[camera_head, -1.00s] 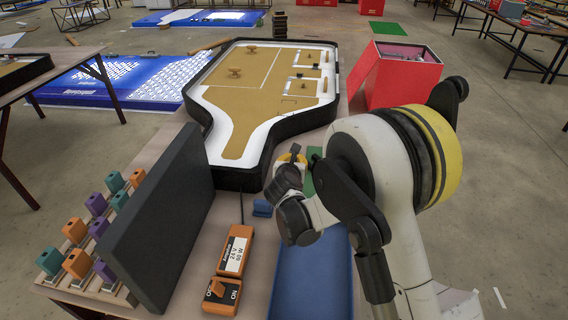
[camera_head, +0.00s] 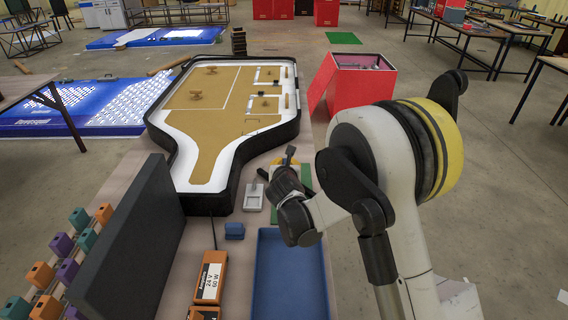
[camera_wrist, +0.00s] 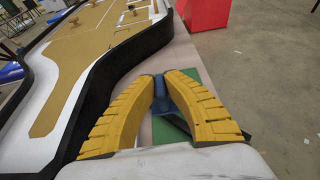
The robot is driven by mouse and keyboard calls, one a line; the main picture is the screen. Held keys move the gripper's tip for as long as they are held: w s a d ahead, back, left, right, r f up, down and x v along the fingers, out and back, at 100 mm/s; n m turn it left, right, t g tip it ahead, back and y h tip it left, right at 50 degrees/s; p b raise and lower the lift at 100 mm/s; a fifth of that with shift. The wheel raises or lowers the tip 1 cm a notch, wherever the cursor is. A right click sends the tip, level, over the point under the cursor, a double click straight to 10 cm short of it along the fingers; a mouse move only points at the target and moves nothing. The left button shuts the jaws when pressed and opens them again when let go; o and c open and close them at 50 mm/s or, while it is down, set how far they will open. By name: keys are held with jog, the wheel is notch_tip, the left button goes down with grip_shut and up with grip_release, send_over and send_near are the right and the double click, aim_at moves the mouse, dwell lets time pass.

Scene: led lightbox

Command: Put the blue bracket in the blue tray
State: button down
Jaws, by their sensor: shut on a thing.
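My gripper (camera_wrist: 160,82) has its two yellow fingers closed around a small blue piece in the wrist view, which looks like the blue bracket (camera_wrist: 160,104). The fingers hide part of its shape. In the head view my gripper (camera_head: 278,166) is beyond the far end of the blue tray (camera_head: 290,275), and the arm hides much of it and what it holds. The blue tray is long and shallow, looks empty, and lies on the table in front of my arm. A green mat (camera_wrist: 192,100) shows below and beyond the fingers.
A small blue block (camera_head: 235,230) lies left of the tray. An orange power box (camera_head: 211,278) and a dark upright panel (camera_head: 130,245) stand farther left. A small pale tray (camera_head: 254,197) and the black-walled board (camera_head: 228,165) lie beyond. A red box (camera_head: 362,88) stands behind.

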aim_at(285, 161)
jog(key=shift+r+p, duration=1.4)
jog(key=shift+r, duration=1.15)
jog(key=shift+f, duration=0.1)
